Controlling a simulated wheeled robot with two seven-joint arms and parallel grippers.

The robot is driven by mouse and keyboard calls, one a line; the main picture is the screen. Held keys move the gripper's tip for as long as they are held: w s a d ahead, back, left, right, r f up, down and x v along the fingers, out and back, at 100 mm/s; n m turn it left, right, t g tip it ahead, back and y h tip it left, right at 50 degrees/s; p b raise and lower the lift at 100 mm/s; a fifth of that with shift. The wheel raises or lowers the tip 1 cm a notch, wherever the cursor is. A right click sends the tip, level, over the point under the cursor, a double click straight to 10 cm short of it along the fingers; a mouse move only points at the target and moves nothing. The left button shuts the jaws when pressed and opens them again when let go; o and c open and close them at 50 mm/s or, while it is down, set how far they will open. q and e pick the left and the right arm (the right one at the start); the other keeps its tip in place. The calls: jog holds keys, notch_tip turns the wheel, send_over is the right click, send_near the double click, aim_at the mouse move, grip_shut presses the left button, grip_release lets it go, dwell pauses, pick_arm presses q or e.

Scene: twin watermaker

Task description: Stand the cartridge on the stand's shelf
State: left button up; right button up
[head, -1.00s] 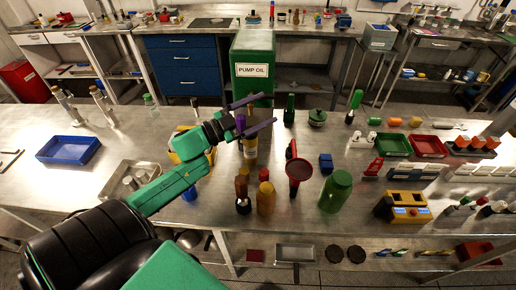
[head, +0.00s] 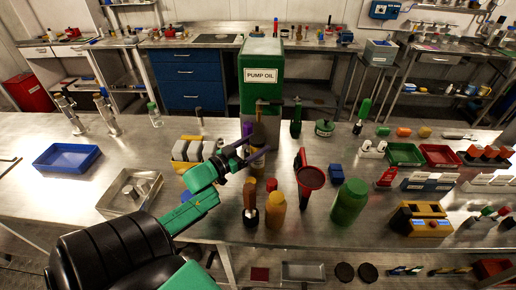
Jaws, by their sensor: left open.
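My left gripper (head: 259,144) is open above the middle of the bench, its two purple fingers pointing away to the right. A dark upright cylinder (head: 258,134) shows at the fingertips; whether it is between them or behind them I cannot tell. A purple-topped item (head: 246,128) stands just behind. I cannot tell for certain which item is the cartridge or which is the stand. My right gripper is not in view.
A blue tray (head: 67,158) and a metal tray (head: 130,191) lie left. Bare bench lies between the blue tray and the rack.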

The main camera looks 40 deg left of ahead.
aim_at(264, 139)
pick_arm(q)
jog(key=w, duration=0.4)
jog(key=shift+w+d, duration=0.2)
jog(key=shift+d, duration=0.1)
jog(key=shift+s, duration=0.15)
jog(key=c, duration=0.3)
jog(key=shift+r, duration=0.15)
grip_shut()
